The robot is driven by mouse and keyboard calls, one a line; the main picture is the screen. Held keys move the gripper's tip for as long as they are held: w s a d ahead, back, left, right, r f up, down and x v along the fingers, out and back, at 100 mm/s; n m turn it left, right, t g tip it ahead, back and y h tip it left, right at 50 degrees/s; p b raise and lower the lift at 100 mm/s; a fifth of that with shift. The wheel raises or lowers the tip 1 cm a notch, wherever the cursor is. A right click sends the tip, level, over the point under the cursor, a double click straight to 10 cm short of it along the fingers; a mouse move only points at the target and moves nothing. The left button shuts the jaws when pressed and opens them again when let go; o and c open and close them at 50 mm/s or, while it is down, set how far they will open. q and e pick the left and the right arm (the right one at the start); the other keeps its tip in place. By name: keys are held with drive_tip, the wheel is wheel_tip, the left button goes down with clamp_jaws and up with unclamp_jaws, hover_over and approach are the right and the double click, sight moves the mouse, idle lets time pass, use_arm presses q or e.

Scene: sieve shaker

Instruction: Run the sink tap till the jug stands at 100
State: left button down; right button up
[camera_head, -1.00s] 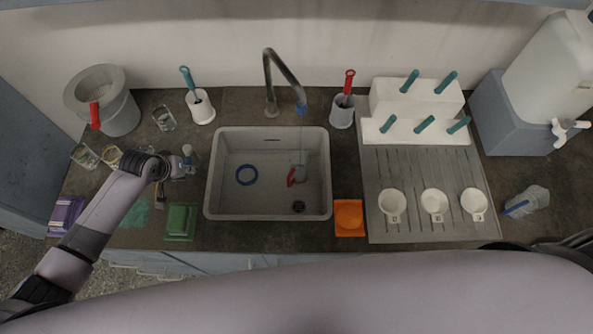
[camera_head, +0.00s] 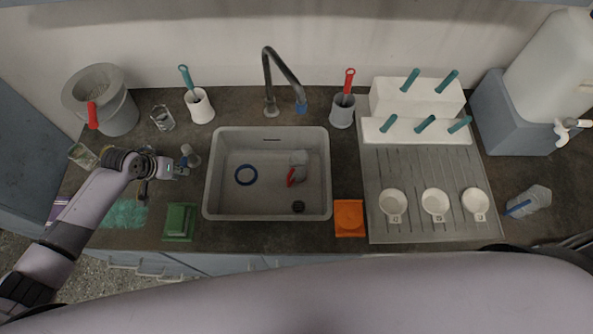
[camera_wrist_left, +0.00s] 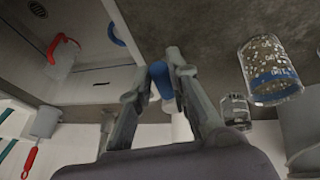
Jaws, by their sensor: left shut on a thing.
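The jug (camera_head: 299,158) is pale with a red handle (camera_head: 292,177) and stands in the sink (camera_head: 212,180), below the spout of the tap (camera_head: 285,75). It also shows in the left wrist view (camera_wrist_left: 62,66). Its scale and water level cannot be read. No stream is visible under the blue spout tip now. My left gripper (camera_head: 182,168) is left of the sink, at a small white post with a blue knob (camera_head: 186,150). In the left wrist view its fingers (camera_wrist_left: 162,72) are shut on the blue knob (camera_wrist_left: 160,80). My right gripper is out of view.
Glass beakers (camera_head: 163,118) and a grey bucket (camera_head: 112,108) stand left. A green block (camera_head: 180,221) and an orange one (camera_head: 349,217) flank the sink front. A drainboard (camera_head: 430,170) with cups is right.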

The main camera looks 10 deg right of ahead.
use_arm(q)
drive_tip(key=shift+a, duration=0.15)
drive_tip(key=c, duration=1.4)
unclamp_jaws()
drive_tip(key=v, duration=1.2)
